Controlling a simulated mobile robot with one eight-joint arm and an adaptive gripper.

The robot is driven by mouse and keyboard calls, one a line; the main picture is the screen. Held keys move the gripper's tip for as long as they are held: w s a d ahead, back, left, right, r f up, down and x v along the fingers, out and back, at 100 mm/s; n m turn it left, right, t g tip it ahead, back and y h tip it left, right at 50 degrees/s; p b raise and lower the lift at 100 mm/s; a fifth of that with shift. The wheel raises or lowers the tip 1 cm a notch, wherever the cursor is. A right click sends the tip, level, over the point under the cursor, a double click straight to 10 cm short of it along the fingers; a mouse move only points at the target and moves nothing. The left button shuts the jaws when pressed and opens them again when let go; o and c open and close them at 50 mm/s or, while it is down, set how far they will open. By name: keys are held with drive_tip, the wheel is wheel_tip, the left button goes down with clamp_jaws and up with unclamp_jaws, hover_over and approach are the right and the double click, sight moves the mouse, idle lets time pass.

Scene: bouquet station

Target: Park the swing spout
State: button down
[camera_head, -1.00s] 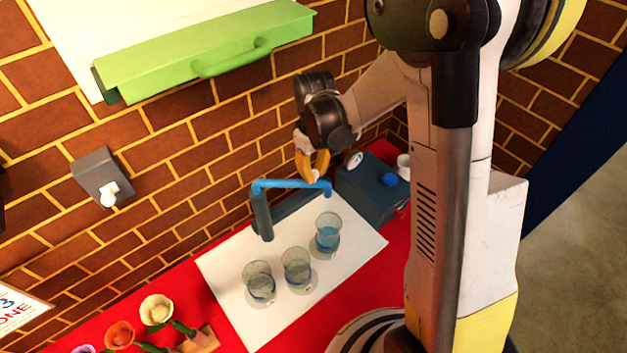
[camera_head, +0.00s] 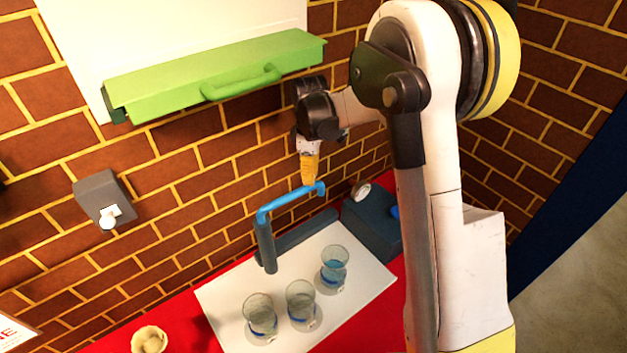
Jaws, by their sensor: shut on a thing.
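The blue swing spout (camera_head: 290,202) sits on top of a dark upright post (camera_head: 265,247) at the back of the white mat. Its free end points right and away from the glasses, toward the brick wall. My gripper (camera_head: 311,182) comes down from above with its yellow fingers shut on the spout near its free end. Three glasses stand on the mat: a left one (camera_head: 260,312), a middle one (camera_head: 301,301) and a right one (camera_head: 334,266), which holds blue liquid.
A dark bar (camera_head: 298,235) lies behind the mat (camera_head: 235,292). A dark box (camera_head: 370,222) stands to its right. A green drawer with a handle (camera_head: 215,75) juts from the wall above. A grey wall fixture (camera_head: 100,195) is at left. A cream flower (camera_head: 149,340) is at front left.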

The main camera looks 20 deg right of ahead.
drive_tip(key=shift+w, duration=0.1)
idle(0.3)
drive_tip(key=c, duration=1.2)
unclamp_jaws()
